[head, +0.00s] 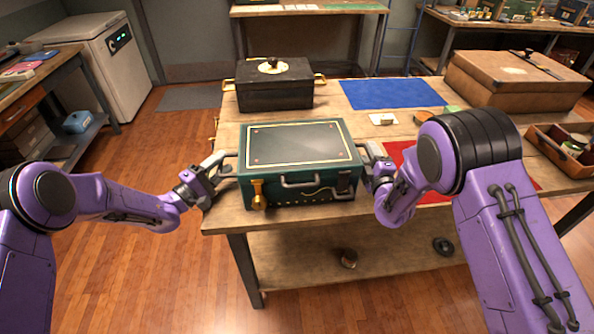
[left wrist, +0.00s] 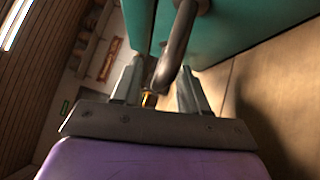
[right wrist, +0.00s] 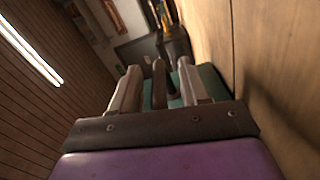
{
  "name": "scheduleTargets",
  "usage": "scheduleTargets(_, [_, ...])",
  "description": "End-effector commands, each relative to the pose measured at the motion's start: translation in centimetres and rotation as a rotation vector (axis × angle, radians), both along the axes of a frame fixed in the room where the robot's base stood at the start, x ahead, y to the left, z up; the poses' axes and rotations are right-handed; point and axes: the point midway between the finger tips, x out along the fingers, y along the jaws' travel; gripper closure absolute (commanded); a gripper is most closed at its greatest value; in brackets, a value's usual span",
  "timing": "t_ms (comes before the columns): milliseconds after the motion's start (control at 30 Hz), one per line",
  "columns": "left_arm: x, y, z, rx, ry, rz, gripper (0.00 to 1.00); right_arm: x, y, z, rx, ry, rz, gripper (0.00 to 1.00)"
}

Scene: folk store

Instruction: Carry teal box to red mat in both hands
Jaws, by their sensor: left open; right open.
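The teal box (head: 297,192) sits on the front of the wooden table, with a dark top panel and a gold latch. It has a handle at each end. My left gripper (head: 217,165) is open at its left handle; in the left wrist view the dark handle (left wrist: 177,45) runs between the two parted fingers (left wrist: 160,88). My right gripper (head: 370,163) is open at the right handle; in the right wrist view the dark handle (right wrist: 159,82) lies between the fingers (right wrist: 160,84). The red mat (head: 399,154) lies right of the box, partly hidden by my right arm.
A black box (head: 273,90) with gold handles stands behind the teal box. A blue mat (head: 391,94) lies at the back, with a small white item (head: 382,119) in front. A large brown case (head: 515,82) and an open brown tray (head: 566,160) are at the right.

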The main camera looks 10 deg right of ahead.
Motion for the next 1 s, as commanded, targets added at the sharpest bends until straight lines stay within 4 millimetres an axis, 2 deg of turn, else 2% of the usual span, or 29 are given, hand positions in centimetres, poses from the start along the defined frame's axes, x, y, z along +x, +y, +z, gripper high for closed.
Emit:
scheduleTargets(267, [0.13, -0.17, -0.01, 0.000, 0.001, 0.000, 0.56, 0.18, -0.02, 0.01, 0.000, 0.000, 0.000, 0.55])
scheduleTargets(300, [0.13, -0.17, -0.01, 0.000, 0.001, 0.000, 0.63, 0.18, -0.02, 0.02, 0.000, 0.000, 0.000, 0.61])
scheduleTargets(367, [0.12, -0.17, -0.01, 0.000, 0.001, 0.000, 0.83, 0.17, -0.03, 0.01, 0.000, 0.000, 0.000, 0.81])
scheduleTargets(400, [0.12, -0.17, -0.01, 0.000, 0.001, 0.000, 0.96, 0.17, -0.03, 0.01, 0.000, 0.000, 0.000, 0.94])
scheduleTargets(433, [0.12, -0.17, -0.01, 0.000, 0.001, 0.000, 1.00, 0.17, -0.03, 0.02, 0.000, 0.000, 0.000, 1.00])
scheduleTargets(1000, [0.13, -0.17, -0.02, 0.001, 0.001, 0.000, 1.00, 0.16, -0.14, 0.13, 0.001, -0.003, -0.003, 1.00])
